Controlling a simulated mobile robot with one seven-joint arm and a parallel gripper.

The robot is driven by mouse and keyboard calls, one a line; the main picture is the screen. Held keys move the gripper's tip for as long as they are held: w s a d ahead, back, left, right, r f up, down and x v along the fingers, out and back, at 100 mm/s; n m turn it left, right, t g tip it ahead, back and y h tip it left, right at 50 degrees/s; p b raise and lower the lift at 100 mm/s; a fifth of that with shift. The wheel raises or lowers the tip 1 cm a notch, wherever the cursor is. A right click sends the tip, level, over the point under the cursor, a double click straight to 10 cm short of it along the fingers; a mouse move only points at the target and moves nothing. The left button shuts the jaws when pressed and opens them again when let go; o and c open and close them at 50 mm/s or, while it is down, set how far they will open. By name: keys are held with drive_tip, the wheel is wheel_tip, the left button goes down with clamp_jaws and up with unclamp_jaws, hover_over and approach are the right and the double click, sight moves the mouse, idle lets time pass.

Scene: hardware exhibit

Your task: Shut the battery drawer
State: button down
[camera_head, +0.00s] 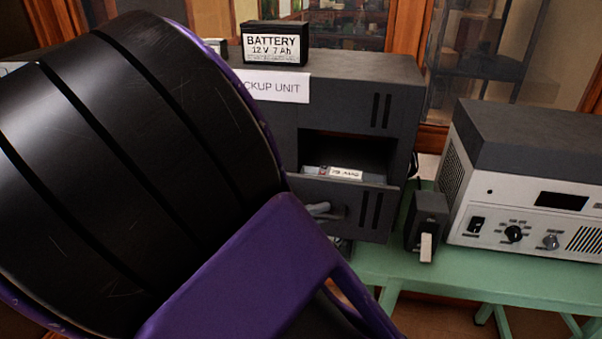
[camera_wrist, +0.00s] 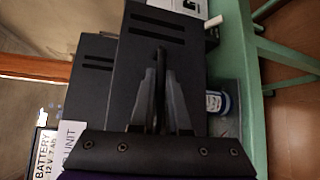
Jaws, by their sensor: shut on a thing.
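The battery drawer (camera_head: 369,211) is the lower dark front of the backup unit (camera_head: 395,72) in the head view. It stands open, pulled out toward me, with a dark gap above its front. Inside, a white-labelled item (camera_head: 346,174) shows. In the wrist view the drawer front (camera_wrist: 190,55) fills the middle, with the unit's body (camera_wrist: 92,75) to its left. My gripper (camera_wrist: 160,92) is shut on the drawer handle (camera_wrist: 160,58) at the front's middle. In the head view my arm hides the unit's left side and most of my gripper (camera_head: 322,210).
A battery (camera_head: 275,46) stands on top of the unit. A small dark box (camera_head: 427,222) with a pale switch stands right of the drawer, and a grey instrument (camera_head: 525,185) is further right. They rest on a green table (camera_head: 385,264).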

drive_tip(key=w+d, duration=0.2)
drive_tip(key=w, duration=0.4)
drive_tip(key=w+d+b, duration=0.1)
drive_tip(key=w, duration=0.4)
drive_tip(key=w+d, duration=0.2)
drive_tip(key=w, duration=0.4)
drive_tip(key=shift+w+d+b, duration=0.3)
drive_tip(key=shift+w+b, duration=0.05)
drive_tip(key=shift+w+r, duration=0.1)
drive_tip(key=c, duration=1.2)
unclamp_jaws()
drive_tip(key=shift+w, duration=0.1)
drive_tip(key=v, duration=1.7)
drive_tip(key=shift+s+a+p, duration=0.15)
drive_tip(key=shift+s+p, duration=0.05)
drive_tip(key=shift+p, duration=0.15)
